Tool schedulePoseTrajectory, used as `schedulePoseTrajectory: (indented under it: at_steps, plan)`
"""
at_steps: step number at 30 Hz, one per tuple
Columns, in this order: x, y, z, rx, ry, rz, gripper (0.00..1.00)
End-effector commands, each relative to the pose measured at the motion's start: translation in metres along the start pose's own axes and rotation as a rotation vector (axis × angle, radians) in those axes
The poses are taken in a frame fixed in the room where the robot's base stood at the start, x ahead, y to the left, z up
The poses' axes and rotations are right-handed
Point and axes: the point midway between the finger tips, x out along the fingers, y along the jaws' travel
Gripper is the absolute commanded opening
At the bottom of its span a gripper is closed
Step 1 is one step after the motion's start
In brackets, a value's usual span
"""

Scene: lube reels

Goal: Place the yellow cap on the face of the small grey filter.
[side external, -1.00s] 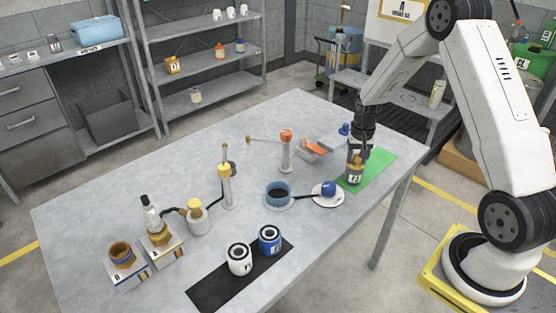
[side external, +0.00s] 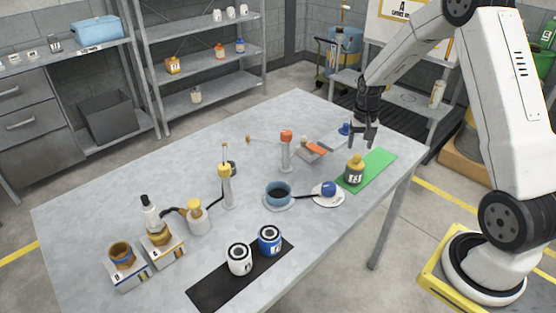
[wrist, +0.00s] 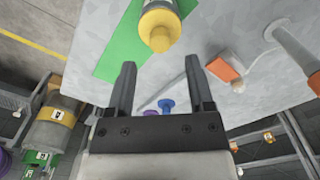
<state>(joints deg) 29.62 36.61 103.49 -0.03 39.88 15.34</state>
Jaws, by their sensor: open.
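The small grey filter (side external: 354,180) stands upright on the green mat (side external: 378,163) at the right end of the table, a label on its side. The yellow cap (side external: 355,163), with a small knob, sits on top of it. In the wrist view the cap (wrist: 159,28) shows at the top centre, on the end of the grey body (wrist: 152,4), beyond my fingertips. My gripper (side external: 362,143) is open and empty, above and slightly behind the cap and apart from it. Its two fingers also show in the wrist view (wrist: 160,66).
A blue knob-like item (side external: 344,129) and an orange-topped tool (side external: 315,148) lie left of my gripper. A white saucer (side external: 320,199) with a blue ball-like piece and a blue cup (side external: 278,192) stand left of the mat. Several bottles and boxes stand farther left.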

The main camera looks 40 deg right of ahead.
Motion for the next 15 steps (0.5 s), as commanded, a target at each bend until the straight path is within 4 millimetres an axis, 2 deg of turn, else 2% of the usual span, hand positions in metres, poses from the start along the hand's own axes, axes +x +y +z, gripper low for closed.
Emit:
schedulePoseTrajectory:
  at_steps: [6,15]
  plan:
    - [-0.037,0.000,-0.001,0.000,0.003,-0.001,0.67]
    - [-0.065,0.000,-0.001,0.000,0.001,-0.001,0.67]
